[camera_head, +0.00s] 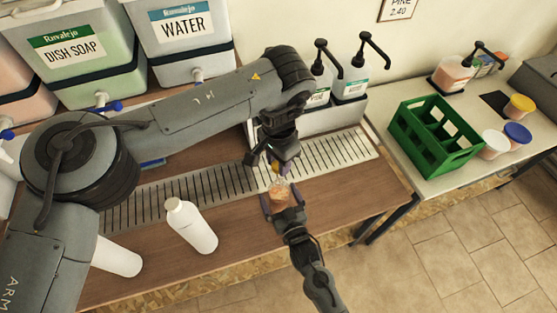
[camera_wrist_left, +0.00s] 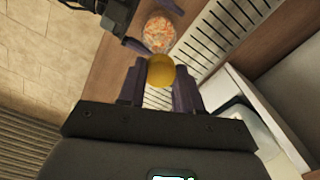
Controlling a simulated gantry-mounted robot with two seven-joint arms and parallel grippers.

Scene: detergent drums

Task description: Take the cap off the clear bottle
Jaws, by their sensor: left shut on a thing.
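The clear bottle (camera_head: 280,193), with orange-brown contents, is between the purple fingers of my right gripper (camera_head: 282,201) at the front of the drain grate. The bottle also shows in the left wrist view (camera_wrist_left: 158,33). My left gripper (camera_head: 275,167) is above it, shut on the yellow cap (camera_wrist_left: 161,70). In the wrist view the cap sits between the fingertips, with the bottle's round body just past it. The cap shows only as a small yellow patch in the head view (camera_head: 275,167). I cannot tell whether cap and bottle neck still touch.
A white bottle (camera_head: 192,226) stands on the wooden counter (camera_head: 245,235), with another white one (camera_head: 118,257) partly behind my left arm. Drums marked DISH SOAP (camera_head: 75,50) and WATER (camera_head: 182,30) are at the back left. A green crate (camera_head: 425,135) and several tubs are on the right counter.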

